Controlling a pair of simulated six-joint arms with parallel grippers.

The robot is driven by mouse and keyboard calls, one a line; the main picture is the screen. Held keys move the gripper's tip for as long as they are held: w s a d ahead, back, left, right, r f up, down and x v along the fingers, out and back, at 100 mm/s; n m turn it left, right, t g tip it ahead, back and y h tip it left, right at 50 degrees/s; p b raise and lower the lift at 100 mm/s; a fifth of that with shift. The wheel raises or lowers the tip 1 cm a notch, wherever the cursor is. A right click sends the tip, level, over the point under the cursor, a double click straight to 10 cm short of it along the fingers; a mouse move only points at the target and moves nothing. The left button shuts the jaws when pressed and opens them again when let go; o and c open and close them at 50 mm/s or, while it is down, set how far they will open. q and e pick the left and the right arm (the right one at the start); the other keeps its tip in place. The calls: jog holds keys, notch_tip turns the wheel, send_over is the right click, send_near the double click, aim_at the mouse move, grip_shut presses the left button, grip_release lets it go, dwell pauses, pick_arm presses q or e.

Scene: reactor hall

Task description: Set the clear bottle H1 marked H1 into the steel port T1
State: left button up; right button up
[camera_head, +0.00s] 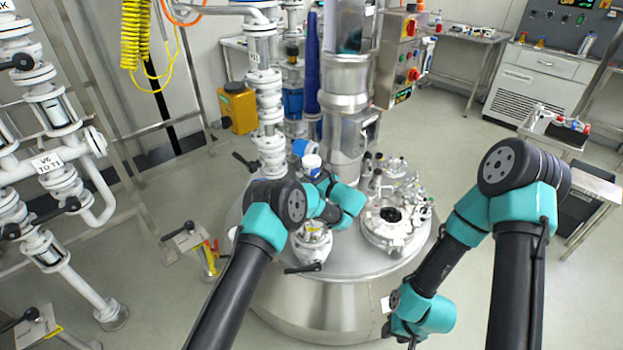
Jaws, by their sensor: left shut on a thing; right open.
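The steel port T1 seems to be the round flanged opening (391,214) with a dark hole, on the right of the steel vessel's lid; I cannot read a label on it. My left gripper (322,174) is over the back left of the lid, mostly hidden behind my own arm and wrist. It is shut on a small white-topped thing (312,162), which seems to be the clear bottle H1; its marking cannot be read. It is left of the port and apart from it. My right gripper (411,343) is open, low at the bottom edge and partly cut off.
A thick steel column (345,100) rises behind the lid. White piping (266,95) stands at its left, and a white valve (313,240) sits on the lid's left. Small fittings (388,168) crowd behind the port. Floor right of the vessel is clear.

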pick_arm(q)
jog(key=shift+f, duration=0.5)
dwell(1.0)
jog(key=o, duration=1.4)
jog(key=shift+f, duration=0.1)
jog(key=v, duration=1.7)
jog(key=shift+s+d, duration=0.15)
jog(key=shift+s, duration=0.05)
